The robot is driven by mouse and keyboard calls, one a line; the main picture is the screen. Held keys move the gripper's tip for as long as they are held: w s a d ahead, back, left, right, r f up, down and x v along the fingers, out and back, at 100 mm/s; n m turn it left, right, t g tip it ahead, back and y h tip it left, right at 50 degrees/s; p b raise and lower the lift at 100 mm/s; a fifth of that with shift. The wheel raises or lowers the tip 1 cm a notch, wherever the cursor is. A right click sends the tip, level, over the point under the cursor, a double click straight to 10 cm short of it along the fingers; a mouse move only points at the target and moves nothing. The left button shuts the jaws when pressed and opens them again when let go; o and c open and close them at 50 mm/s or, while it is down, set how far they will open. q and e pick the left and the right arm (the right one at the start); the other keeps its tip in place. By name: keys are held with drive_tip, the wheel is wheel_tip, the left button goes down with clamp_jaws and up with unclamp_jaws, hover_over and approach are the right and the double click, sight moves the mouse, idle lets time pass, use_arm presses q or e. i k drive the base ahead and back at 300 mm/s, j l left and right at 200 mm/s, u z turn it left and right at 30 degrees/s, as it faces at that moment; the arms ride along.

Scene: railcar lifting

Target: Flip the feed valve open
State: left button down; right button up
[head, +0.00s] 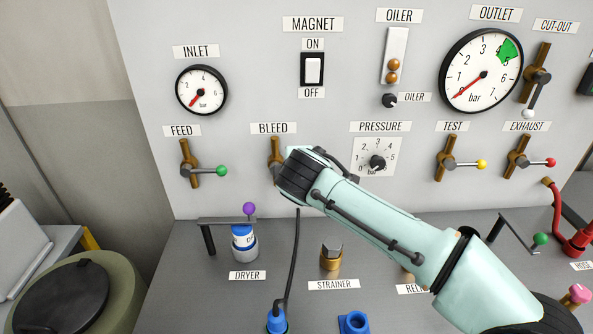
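The feed valve (187,165) is a brass valve on the grey panel under the FEED label, at the left of the head view. Its lever points right, across the upright brass body, and ends in a green knob (221,171). My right arm comes in from the lower right. Its dark wrist end (295,178) is in front of the bleed valve (275,150), to the right of the green knob and apart from it. The fingers are hidden, so I cannot tell whether the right gripper is open or shut. My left gripper is not in view.
The inlet gauge (201,90) is above the feed valve, its red needle near zero. Below stands the dryer (243,240) with a purple-knobbed lever (249,209). A black cable (296,255) rises from a blue plug (277,319). The panel around the green knob is clear.

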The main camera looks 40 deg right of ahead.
sight(187, 169)
drive_tip(key=k+j, duration=0.75)
drive_tip(key=j, duration=0.2)
